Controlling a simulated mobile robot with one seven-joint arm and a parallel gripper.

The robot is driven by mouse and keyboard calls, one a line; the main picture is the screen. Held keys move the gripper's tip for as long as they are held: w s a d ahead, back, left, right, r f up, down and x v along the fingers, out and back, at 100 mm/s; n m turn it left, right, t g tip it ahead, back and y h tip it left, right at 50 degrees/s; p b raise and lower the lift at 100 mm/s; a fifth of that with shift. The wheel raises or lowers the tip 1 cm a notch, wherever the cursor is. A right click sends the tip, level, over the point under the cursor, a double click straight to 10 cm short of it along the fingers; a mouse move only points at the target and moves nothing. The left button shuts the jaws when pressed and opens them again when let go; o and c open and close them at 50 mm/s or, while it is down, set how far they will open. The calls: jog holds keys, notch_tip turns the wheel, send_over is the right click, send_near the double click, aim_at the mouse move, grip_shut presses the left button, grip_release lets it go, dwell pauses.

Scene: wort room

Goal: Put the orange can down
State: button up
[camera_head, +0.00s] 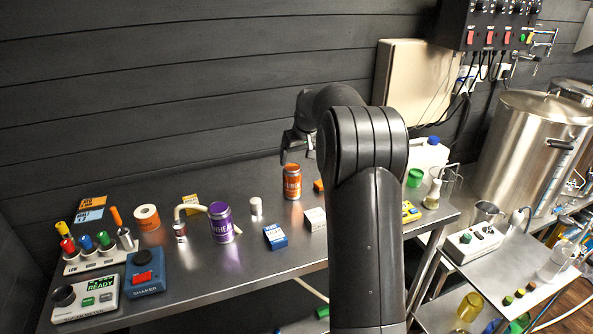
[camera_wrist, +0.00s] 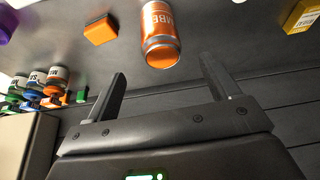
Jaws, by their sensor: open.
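The orange can (camera_head: 292,182) stands upright on the steel table in the head view, behind the purple can. My gripper (camera_head: 298,148) is above and just behind it, and its fingers are apart. In the wrist view the orange can (camera_wrist: 160,36) shows beyond and between the spread fingertips of my gripper (camera_wrist: 165,80), with nothing held between them. A gap shows between the can and the fingers. My arm hides part of the table to the right.
Near the can are an orange block (camera_head: 319,185), a white cylinder (camera_head: 256,206), a blue box (camera_head: 275,236) and a purple can (camera_head: 221,222). The steel table (camera_head: 190,270) has bare room at its front. A dark plank wall (camera_head: 180,90) stands behind.

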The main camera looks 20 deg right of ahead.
jog(key=s+a+r, duration=0.5)
jog(key=s+a, duration=0.1)
jog(key=s, duration=0.4)
jog(key=s+a+r, duration=0.6)
jog(key=s, duration=0.5)
jog(key=s+a+f, duration=0.2)
jog(key=s+f, duration=0.1)
jog(key=s, duration=0.8)
jog(key=s+a+f+t, duration=0.1)
jog(key=s+a+f, duration=0.2)
jog(key=s, duration=0.9)
jog(key=shift+s+m, duration=0.2)
jog(key=shift+m, duration=0.2)
dwell(1.5)
